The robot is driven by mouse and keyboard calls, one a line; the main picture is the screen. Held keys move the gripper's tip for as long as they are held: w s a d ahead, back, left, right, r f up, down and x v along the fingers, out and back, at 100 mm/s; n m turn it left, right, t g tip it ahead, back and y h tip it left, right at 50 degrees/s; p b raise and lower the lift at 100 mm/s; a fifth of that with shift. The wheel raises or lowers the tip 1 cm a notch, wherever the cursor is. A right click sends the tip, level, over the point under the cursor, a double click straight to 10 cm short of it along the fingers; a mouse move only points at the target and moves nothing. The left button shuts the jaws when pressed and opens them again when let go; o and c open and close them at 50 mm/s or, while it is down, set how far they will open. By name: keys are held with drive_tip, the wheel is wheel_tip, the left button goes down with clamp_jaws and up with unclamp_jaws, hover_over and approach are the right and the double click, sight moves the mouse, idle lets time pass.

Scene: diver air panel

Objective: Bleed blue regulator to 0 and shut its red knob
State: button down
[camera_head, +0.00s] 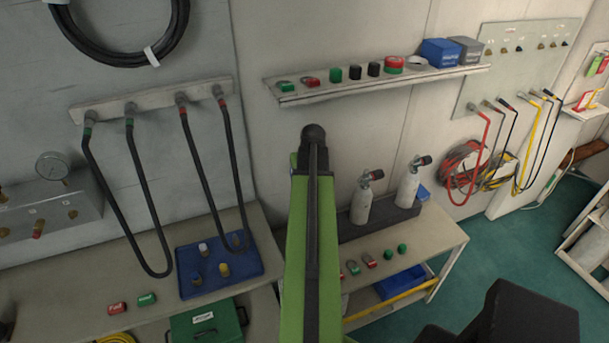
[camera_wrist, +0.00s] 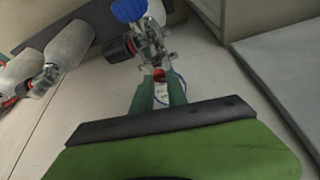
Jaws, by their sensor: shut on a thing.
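In the wrist view a metal regulator (camera_wrist: 150,45) with a blue knob (camera_wrist: 128,10) stands at the top centre, with a black round part at its left. A small red knob (camera_wrist: 159,75) sits low on it. My gripper (camera_wrist: 160,88) has its two green fingers closed around the red knob from below in the picture. The fingertips cover part of the knob. No gauge reading on this regulator can be made out. In the head view my green arm hides the gripper and this regulator.
Two grey cylinders (camera_head: 361,203) (camera_head: 408,188) with valves stand in a dark rack (camera_head: 350,228) on the bench, right of my arm. Tags and locks lie in front. A shelf (camera_head: 300,95) runs above. A blue tray (camera_head: 200,290) is at left.

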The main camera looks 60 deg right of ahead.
drive_tip(key=m, duration=0.2)
drive_tip(key=m+g, duration=0.1)
drive_tip(key=m+g+h, duration=0.1)
drive_tip(key=m, duration=0.1)
drive_tip(key=shift+w+a+m, duration=0.15)
drive_tip(key=shift+w+m, duration=0.15)
drive_tip(key=m+g, duration=0.1)
drive_tip(key=m, duration=0.4)
drive_tip(key=shift+w+g, duration=0.15)
drive_tip(key=shift+g, duration=0.25)
drive_tip(key=c, duration=1.3)
unclamp_jaws()
